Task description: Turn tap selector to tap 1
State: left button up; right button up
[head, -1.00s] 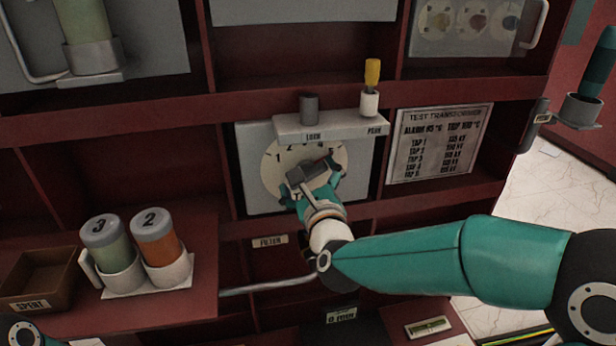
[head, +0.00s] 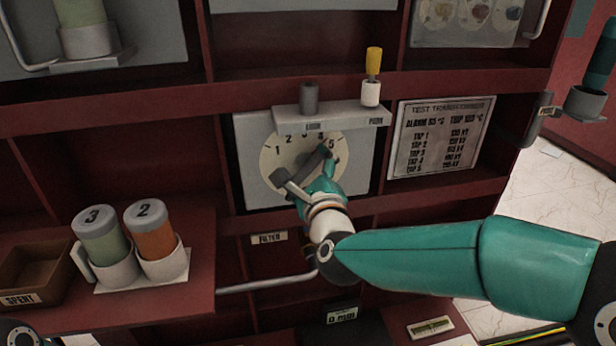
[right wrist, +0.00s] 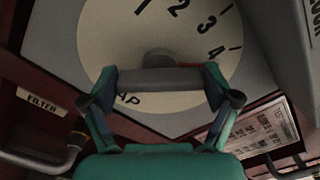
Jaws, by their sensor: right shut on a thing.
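The tap selector has a cream dial (head: 273,164) with printed numbers on a grey panel, in the middle of the head view. It also fills much of the right wrist view (right wrist: 110,45). Its grey handle (right wrist: 160,80) has a red tip on the right, on the side of the 4 and 5. My right gripper (right wrist: 160,84) is shut on the handle, one finger at each end of the bar. In the head view my right gripper (head: 308,172) hides the lower right of the dial. My left gripper is out of view.
A small shelf (head: 345,117) with a grey peg and a yellow-handled tool juts out above the dial. A test chart (head: 440,138) is to the right. Canisters 3 (head: 100,235) and 2 (head: 155,230) and a spent box (head: 35,270) stand lower left.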

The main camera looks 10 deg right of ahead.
jog(key=shift+a+f+n+b, duration=0.1)
jog(key=shift+f+n+b, duration=0.1)
jog(key=shift+n, duration=0.3)
jog(key=shift+a+f+n+b, duration=0.1)
jog(key=shift+n+b, duration=0.1)
jog(key=shift+n, duration=0.3)
jog(key=n, duration=0.2)
jog(key=shift+n+b, duration=0.3)
jog(key=shift+b, duration=0.1)
jog(key=n, duration=0.2)
jog(key=shift+n, duration=0.4)
jog(key=n, duration=0.2)
jog(key=shift+n, duration=0.4)
jog(key=n, duration=0.4)
jog(key=shift+f+n+p, duration=0.15)
jog(key=shift+n+p, duration=0.15)
jog(key=shift+p, duration=0.05)
jog(key=n+p, duration=0.1)
jog(key=n, duration=0.4)
jog(key=shift+d+f+n, duration=0.1)
jog(key=shift+f+n, duration=0.05)
jog(key=shift+n, duration=0.15)
jog(key=o, duration=0.9)
